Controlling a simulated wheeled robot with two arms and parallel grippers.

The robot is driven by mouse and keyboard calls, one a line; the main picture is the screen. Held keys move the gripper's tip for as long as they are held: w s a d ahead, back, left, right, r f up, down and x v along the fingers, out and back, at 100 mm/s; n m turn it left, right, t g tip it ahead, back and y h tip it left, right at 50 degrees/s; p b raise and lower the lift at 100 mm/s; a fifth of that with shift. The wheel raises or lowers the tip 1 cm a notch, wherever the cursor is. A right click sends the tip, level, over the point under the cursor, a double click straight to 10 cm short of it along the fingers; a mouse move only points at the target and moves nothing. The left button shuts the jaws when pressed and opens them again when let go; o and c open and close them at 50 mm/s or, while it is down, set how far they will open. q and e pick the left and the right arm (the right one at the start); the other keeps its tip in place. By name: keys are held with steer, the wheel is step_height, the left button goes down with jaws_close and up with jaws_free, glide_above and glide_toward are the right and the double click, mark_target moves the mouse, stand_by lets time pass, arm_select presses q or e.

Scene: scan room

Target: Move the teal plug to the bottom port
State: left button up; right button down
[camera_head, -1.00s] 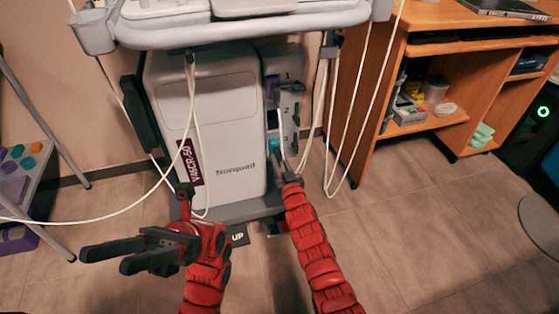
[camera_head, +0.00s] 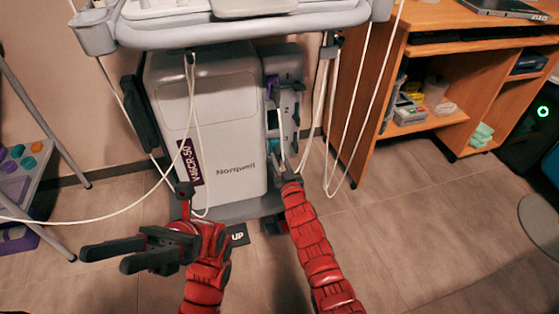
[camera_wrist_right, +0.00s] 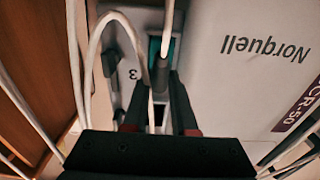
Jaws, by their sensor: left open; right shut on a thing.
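The port panel (camera_head: 290,115) is a narrow upright strip on the right side of the light grey Norquell machine (camera_head: 205,125). My right gripper (camera_head: 288,176) is at the lower part of this panel, shut on the teal plug. The right wrist view shows the right fingers (camera_wrist_right: 167,82) close together, with teal (camera_wrist_right: 154,48) just beyond their tips and a pale cable running past. The fingers hide most of the plug, and I cannot tell whether it is seated in a port. My left gripper (camera_head: 135,252) is open and empty, in front of the machine at the lower left.
Pale cables (camera_head: 194,130) hang in front of the machine and to the right of the panel. A purple plug (camera_head: 272,84) is high on the panel. A wooden desk (camera_head: 365,100) stands close on the right. The tiled floor (camera_head: 430,220) at the right is mostly clear.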

steer(key=shift+w+a, duration=0.15)
steer(key=shift+w, duration=0.25)
steer(key=shift+r, duration=0.1)
stand_by(0.7)
steer(key=shift+f, duration=0.2)
stand_by(0.9)
steer(key=c, duration=0.6)
jaws_free()
steer(key=shift+c, duration=0.2)
steer(key=shift+o, duration=0.4)
steer(key=shift+p+v, duration=1.35)
steer(key=shift+v, duration=0.1)
steer(key=shift+s, duration=0.1)
stand_by(0.4)
